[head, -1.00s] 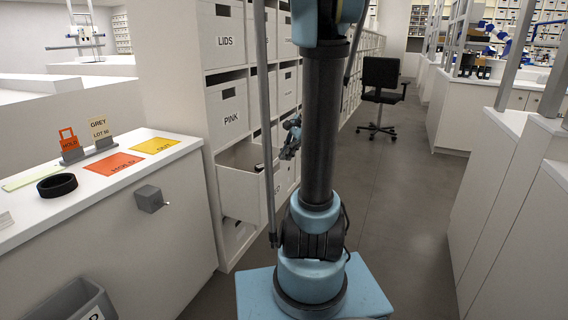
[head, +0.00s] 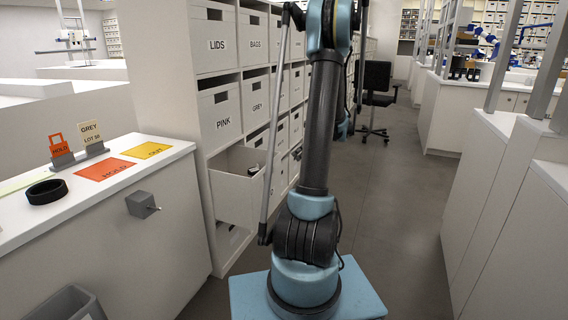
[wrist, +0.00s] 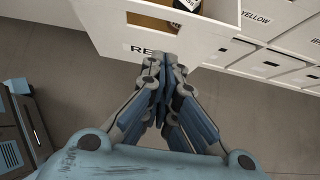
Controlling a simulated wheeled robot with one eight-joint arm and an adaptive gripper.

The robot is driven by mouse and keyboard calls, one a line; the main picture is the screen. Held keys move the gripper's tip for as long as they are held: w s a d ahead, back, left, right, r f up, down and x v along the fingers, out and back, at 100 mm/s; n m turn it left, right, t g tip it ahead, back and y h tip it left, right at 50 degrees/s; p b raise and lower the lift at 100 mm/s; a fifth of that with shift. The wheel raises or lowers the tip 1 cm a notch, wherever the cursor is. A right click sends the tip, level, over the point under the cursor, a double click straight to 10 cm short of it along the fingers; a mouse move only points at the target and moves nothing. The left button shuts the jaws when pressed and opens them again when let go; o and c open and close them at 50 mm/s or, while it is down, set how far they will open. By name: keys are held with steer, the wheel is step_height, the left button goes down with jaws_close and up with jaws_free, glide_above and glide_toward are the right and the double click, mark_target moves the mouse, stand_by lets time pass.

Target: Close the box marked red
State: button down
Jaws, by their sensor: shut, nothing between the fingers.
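The box marked red (head: 236,196) is pulled out of the shelf wall and open at the top, below the PINK box. In the wrist view its white front (wrist: 112,32) shows the letters "RE"; the rest of the label is hidden behind my fingers. A dark jar with a white label (wrist: 187,5) shows inside it. My gripper (wrist: 164,62) is shut and empty, with its fingertips at the front panel, over the label. I cannot tell whether they touch it. In the head view my arm hides most of the gripper.
Shut boxes marked PINK (head: 220,120), GREY (head: 255,100) and YELLOW (wrist: 257,18) surround the open one. A white counter (head: 150,225) with a grey knob-like block (head: 141,204) stands at left. The aisle floor (head: 385,220) at right is clear up to a black chair (head: 376,95).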

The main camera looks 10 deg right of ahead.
steer(key=w+a+r+x, duration=0.1)
steer(key=r+x, duration=0.1)
steer(key=x, duration=1)
steer(key=shift+w+a, duration=0.25)
steer(key=shift+a, duration=0.25)
steer(key=shift+d, duration=0.1)
